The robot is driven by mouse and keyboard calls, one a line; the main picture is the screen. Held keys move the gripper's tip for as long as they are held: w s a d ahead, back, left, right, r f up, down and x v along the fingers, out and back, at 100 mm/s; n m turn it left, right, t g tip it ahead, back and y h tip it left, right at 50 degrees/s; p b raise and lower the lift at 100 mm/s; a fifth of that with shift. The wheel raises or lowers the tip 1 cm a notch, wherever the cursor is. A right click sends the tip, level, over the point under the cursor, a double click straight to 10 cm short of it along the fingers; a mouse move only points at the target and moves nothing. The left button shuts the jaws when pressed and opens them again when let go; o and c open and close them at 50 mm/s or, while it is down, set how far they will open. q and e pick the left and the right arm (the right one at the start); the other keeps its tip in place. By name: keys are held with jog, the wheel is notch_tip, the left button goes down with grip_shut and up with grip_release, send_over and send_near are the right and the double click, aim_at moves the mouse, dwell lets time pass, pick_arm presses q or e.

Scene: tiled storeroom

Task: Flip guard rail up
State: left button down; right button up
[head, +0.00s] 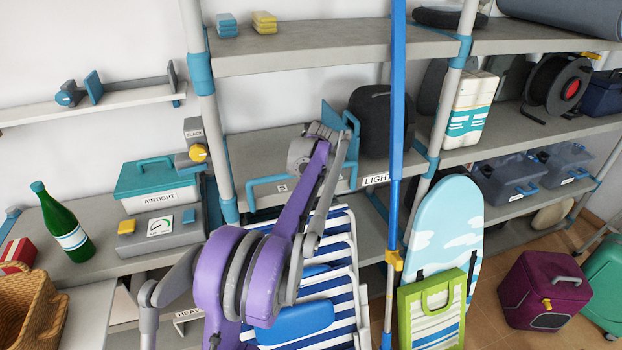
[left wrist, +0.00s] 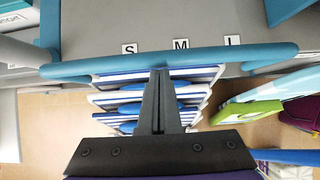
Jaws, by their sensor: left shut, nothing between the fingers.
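The guard rail is a teal bar (left wrist: 215,59) running across the front of a grey shelf in the left wrist view. Its left end bends back at a rounded corner. In the head view, the left part of the rail (head: 268,181) shows by the shelf's front edge, and my purple arm hides part of it. My left gripper (left wrist: 161,73) is shut and empty, its fingertips at the middle of the rail. I cannot tell whether they touch it. In the head view the fingertips cannot be made out. My right gripper is not in view.
Size labels, including S (left wrist: 129,48), lie on the shelf behind the rail. Blue-and-white striped folding chairs (head: 342,255) stand below. A blue pole (head: 397,90), a black bag (head: 382,120) and an ironing board (head: 445,215) are to the right. A teal divider (head: 341,118) stands close to my arm.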

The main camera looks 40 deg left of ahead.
pick_arm(q)
jog(key=shift+w+a+r, duration=0.15)
jog(key=shift+a+r, duration=0.2)
jog(key=shift+a, duration=0.15)
jog(key=shift+w+a+r, duration=0.15)
jog(key=shift+a+r, duration=0.15)
jog(key=shift+a, duration=0.2)
